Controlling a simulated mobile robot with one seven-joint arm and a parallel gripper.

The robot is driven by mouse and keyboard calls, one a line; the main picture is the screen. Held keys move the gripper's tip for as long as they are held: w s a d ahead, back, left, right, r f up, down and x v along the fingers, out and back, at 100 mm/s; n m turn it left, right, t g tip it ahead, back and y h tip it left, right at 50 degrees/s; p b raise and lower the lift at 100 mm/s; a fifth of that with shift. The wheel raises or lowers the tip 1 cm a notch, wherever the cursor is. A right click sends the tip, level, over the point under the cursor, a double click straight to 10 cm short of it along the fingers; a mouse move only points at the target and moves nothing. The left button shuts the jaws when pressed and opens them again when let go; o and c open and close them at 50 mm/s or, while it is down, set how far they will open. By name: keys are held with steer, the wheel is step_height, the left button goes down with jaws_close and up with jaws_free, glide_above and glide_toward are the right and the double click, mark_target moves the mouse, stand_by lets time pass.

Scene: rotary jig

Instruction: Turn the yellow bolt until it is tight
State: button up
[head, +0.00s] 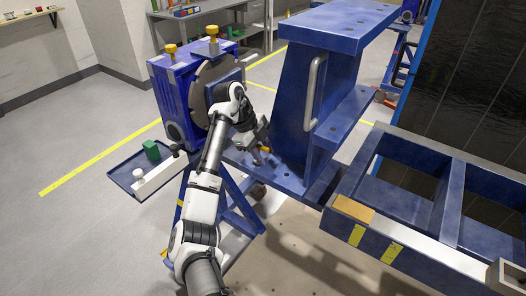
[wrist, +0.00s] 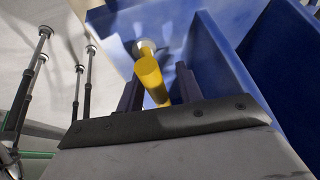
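In the head view a small yellow part of the bolt (head: 265,149) shows beside my gripper (head: 258,146), low on the blue fixture. In the wrist view my gripper (wrist: 158,90) has its dark fingers apart, one on each side of the yellow bar. A narrow gap seems to show beside the right finger; no firm grip is visible. The bolt's threaded part is hidden.
The blue fixture (head: 315,100) with a metal handle rises right of my gripper. The blue rotary unit (head: 172,95) with yellow-topped bolts stands left. A tray (head: 125,172) holds a green block. A blue frame (head: 420,215) lies right.

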steer(key=shift+r, duration=0.1)
steer(key=b+v, duration=0.1)
steer(key=v, duration=1.2)
steer(key=shift+a+r+b, duration=0.15)
steer(key=shift+r+b, duration=0.15)
steer(key=shift+b, duration=0.05)
